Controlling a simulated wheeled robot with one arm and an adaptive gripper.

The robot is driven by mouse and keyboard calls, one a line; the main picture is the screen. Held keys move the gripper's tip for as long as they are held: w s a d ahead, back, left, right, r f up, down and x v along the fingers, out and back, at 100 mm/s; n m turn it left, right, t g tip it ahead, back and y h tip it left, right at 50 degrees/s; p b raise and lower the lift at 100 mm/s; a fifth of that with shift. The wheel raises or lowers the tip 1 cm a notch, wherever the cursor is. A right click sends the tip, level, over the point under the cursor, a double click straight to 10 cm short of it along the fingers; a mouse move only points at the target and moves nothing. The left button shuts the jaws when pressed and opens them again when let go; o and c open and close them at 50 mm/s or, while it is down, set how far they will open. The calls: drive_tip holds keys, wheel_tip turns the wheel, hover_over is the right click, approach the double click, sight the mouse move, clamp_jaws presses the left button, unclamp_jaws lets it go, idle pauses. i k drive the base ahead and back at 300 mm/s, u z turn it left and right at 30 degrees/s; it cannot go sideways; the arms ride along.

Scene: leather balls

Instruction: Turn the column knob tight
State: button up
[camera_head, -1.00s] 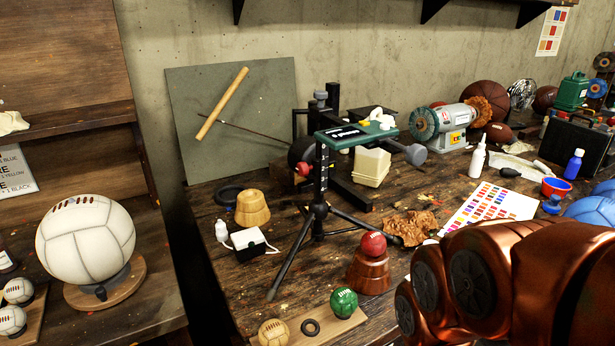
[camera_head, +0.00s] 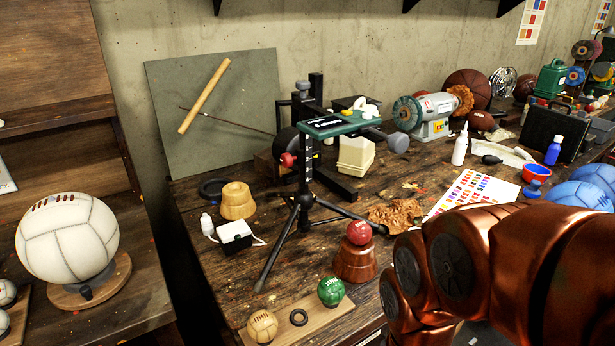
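A black tripod (camera_head: 302,205) stands on the wooden workbench with its legs spread. Its upright column (camera_head: 305,168) carries a green-topped plate (camera_head: 338,124) with a small pale item on it. A red knob (camera_head: 288,159) sticks out from the left side of the column, below the plate. I cannot tell from here how tight it is. My copper-coloured arm fills the lower right, well apart from the knob. My gripper is outside the picture.
On the workbench (camera_head: 290,285), a red ball (camera_head: 359,232) rests on a brown stand in front of the tripod. A wooden block (camera_head: 238,201) and a white-and-black box (camera_head: 234,235) lie left of it. A bench grinder (camera_head: 430,115) stands behind right.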

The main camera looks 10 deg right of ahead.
sight(286, 159)
drive_tip(key=k, duration=1.3)
drive_tip(key=u, duration=0.95)
drive_tip(key=i, duration=1.6)
drive_tip(key=z, duration=0.5)
